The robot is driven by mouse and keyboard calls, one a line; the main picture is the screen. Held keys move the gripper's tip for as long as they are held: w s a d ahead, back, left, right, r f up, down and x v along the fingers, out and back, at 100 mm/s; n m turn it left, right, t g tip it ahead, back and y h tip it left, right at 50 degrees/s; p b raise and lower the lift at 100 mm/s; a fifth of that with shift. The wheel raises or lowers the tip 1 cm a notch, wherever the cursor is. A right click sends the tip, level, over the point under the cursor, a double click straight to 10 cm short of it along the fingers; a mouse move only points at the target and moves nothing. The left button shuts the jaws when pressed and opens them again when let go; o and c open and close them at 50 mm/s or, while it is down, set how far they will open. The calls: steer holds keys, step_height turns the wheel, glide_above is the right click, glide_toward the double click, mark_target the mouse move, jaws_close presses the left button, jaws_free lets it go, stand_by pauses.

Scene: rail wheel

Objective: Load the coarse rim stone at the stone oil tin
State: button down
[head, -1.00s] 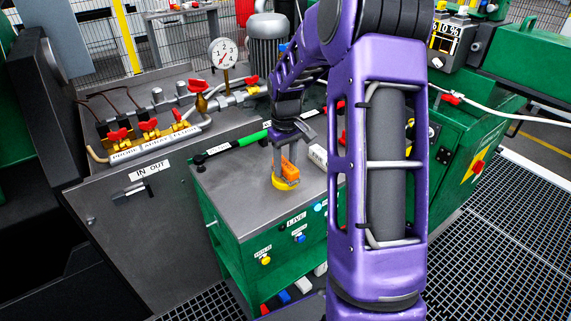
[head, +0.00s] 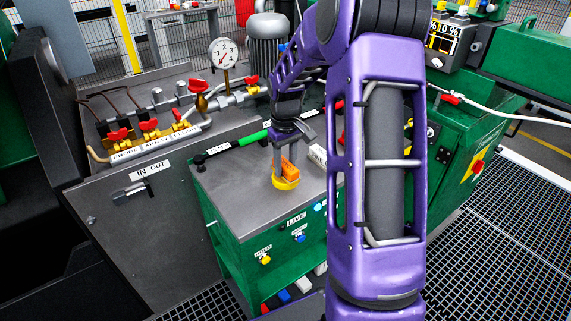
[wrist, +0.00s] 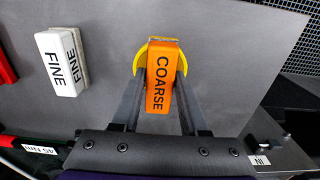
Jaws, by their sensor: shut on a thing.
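The orange stone marked COARSE (wrist: 161,80) stands between the fingers of my gripper (wrist: 158,92), which is shut on it. In the head view the orange stone (head: 289,168) is at the fingertips of my gripper (head: 284,160), over the grey bench top. A round yellow tin (head: 286,183) is directly below the stone. In the wrist view the yellow rim (wrist: 140,62) shows on both sides of the stone. I cannot tell whether the stone touches the tin's bottom.
A white stone marked FINE (wrist: 62,62) lies beside it on the bench top (head: 235,195). A green bar (head: 252,138) runs along the back. A pressure gauge and red-handled valves (head: 150,124) stand at the left. The bench's front left top is clear.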

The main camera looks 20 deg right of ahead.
mark_target(285, 164)
steer(key=shift+r+p, duration=2.7)
steer(key=shift+r, duration=0.75)
